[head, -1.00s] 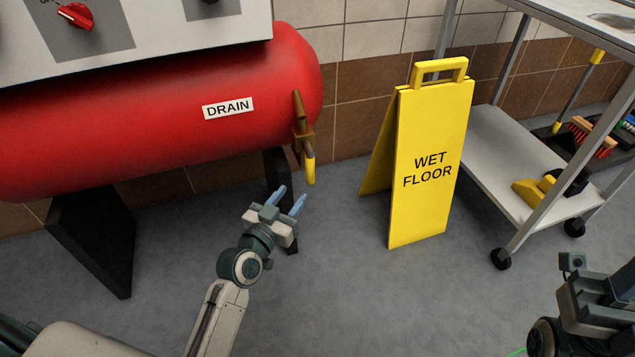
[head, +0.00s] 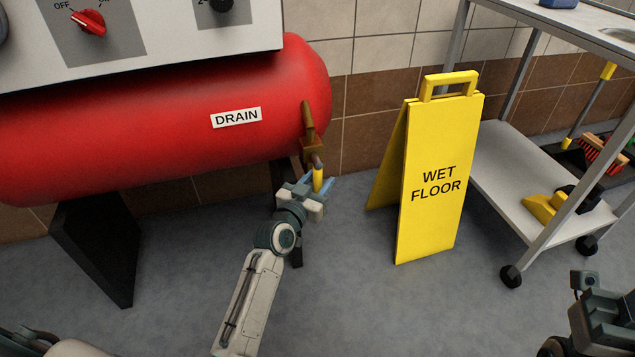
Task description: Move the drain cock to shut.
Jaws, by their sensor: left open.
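The drain cock (head: 309,141) is a brass fitting at the right end of the red tank, beside the DRAIN label (head: 236,117). A flat brass piece stands up from it, and a yellow handle-like piece (head: 318,178) hangs down in front on a grey stub. My left gripper (head: 317,183) is open just below the cock. Its blue fingers point up and lie to either side of the yellow piece; I cannot tell whether they touch it. At the lower right only dark parts of my right arm show; its fingers are out of view.
The red tank (head: 150,140) stands on dark legs under a grey panel (head: 150,30) with a red knob. A yellow wet floor sign (head: 432,215) stands to the right. Beyond it is a metal cart (head: 505,168). The floor between tank and sign is clear.

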